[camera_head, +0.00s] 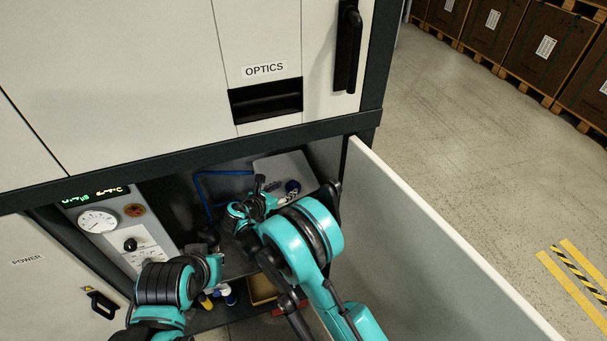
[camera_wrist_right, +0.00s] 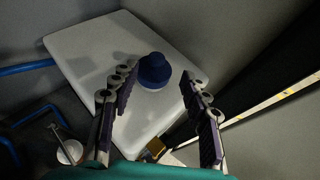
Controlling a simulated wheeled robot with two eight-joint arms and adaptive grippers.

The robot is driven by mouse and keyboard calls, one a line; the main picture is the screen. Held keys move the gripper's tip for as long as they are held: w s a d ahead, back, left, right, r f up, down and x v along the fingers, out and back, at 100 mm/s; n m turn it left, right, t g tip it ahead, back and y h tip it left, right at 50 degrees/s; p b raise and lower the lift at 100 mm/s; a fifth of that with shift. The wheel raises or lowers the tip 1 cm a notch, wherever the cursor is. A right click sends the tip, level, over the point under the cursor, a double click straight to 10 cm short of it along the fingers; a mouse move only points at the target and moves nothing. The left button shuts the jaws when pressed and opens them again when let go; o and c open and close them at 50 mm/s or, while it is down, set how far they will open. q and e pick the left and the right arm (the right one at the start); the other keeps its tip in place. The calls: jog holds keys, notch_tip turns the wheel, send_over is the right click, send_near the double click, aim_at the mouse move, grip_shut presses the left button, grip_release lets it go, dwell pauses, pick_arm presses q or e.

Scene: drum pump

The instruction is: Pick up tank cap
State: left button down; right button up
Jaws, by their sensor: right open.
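The tank cap (camera_wrist_right: 154,70) is blue and round and sits on top of a pale tank (camera_wrist_right: 90,45) in the right wrist view. In the head view the tank (camera_head: 283,165) stands inside the open cabinet, with the blue cap (camera_head: 292,186) partly hidden by my right gripper (camera_head: 275,188). My right gripper (camera_wrist_right: 157,80) is open and empty, its two fingers apart on the left and right of the cap's near side. I cannot tell whether they touch it. My left gripper (camera_head: 210,243) is at the cabinet opening, left of the right arm; its jaws are unclear.
The open cabinet door (camera_head: 430,235) stands to the right of my right arm. Blue pipes (camera_head: 203,192) run inside the cabinet, left of the tank. A panel with a gauge (camera_head: 97,220) is at the left. Small bottles (camera_head: 228,295) and a box (camera_head: 262,289) stand low in the cabinet.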

aim_at(292, 183)
jog(key=shift+w+f, duration=0.1)
jog(key=shift+w, duration=0.15)
jog(key=b+x, duration=0.1)
jog(key=x, duration=0.5)
jog(key=shift+w+b, duration=0.35)
jog(key=shift+w, duration=0.05)
jog(key=shift+s, duration=0.1)
jog(key=shift+c, duration=0.9)
pick_arm(q)
jog(key=shift+s+a+f, duration=0.25)
jog(key=shift+s+f, duration=0.15)
jog(key=shift+f, duration=0.35)
pick_arm(e)
grip_shut()
